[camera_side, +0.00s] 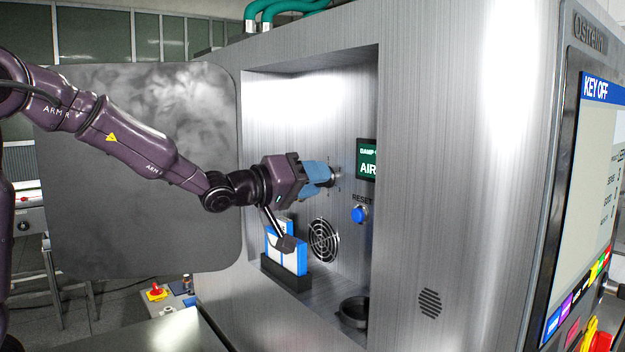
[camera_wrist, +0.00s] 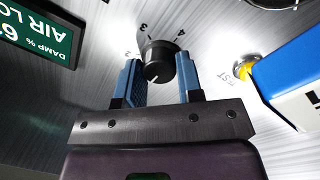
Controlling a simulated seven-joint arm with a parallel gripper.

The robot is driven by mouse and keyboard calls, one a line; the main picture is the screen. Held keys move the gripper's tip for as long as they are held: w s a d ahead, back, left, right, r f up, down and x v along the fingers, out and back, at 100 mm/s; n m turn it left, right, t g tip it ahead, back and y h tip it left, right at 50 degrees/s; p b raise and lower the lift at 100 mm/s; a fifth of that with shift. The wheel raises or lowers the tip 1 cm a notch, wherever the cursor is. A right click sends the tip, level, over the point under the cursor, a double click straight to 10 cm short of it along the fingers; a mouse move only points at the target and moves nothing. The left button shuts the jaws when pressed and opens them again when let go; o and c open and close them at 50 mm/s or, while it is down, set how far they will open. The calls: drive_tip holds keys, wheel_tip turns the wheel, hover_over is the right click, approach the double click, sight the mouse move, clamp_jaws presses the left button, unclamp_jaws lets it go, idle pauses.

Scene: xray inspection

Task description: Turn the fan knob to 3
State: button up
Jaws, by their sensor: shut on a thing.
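The fan knob (camera_wrist: 160,62) is round and black, with a short white line on its front face. Numbers 2, 3 and 4 show on the steel panel around it in the wrist view. The white line points to the lower left in that view; which number it matches I cannot tell. My gripper (camera_side: 327,174) is at the back wall of the machine's recess, its two blue fingers shut on the knob, one on each side. In the side view the fingers hide most of the knob.
A green display (camera_side: 367,160) and a blue reset button (camera_side: 359,214) are right of the knob. Below are a round vent (camera_side: 324,241), a blue-and-white box in a black holder (camera_side: 287,277) and a dark round dish (camera_side: 354,312). An open door (camera_side: 140,220) stands at left.

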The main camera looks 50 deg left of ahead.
drive_tip(key=shift+m, duration=0.3)
drive_tip(key=m+y, duration=0.1)
drive_tip(key=m, duration=2)
drive_tip(key=shift+d+r+m+g+y, duration=0.1)
drive_tip(key=shift+d+m+g+y, duration=0.05)
drive_tip(key=shift+m+g+y, duration=0.2)
idle(0.4)
drive_tip(key=o, duration=0.9)
drive_tip(key=shift+s, duration=0.1)
